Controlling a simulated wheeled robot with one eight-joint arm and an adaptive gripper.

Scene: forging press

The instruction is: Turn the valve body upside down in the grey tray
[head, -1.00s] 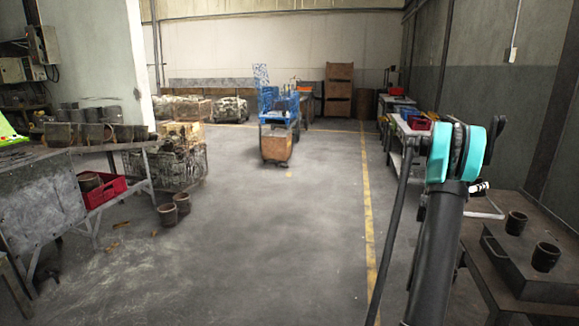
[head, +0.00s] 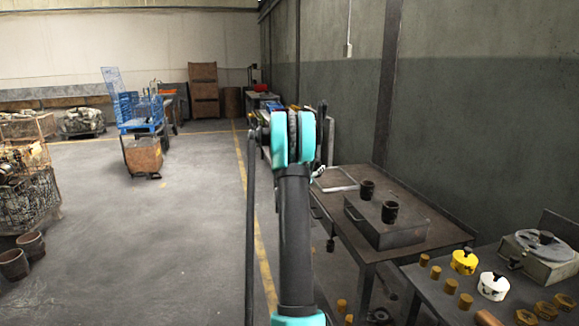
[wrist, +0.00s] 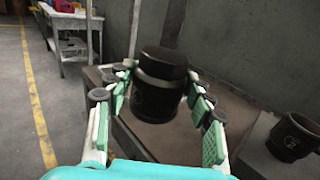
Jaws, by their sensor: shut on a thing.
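My gripper (wrist: 160,96) is shut on a dark, round, stepped body (wrist: 158,72), which I take to be the valve body. It is held roughly upright, its narrower top towards the far side, with the green finger pads on both sides of it.
One cup (wrist: 293,137) shows at right in the wrist view. A nearer bench (head: 450,312) holds yellow and white round parts.

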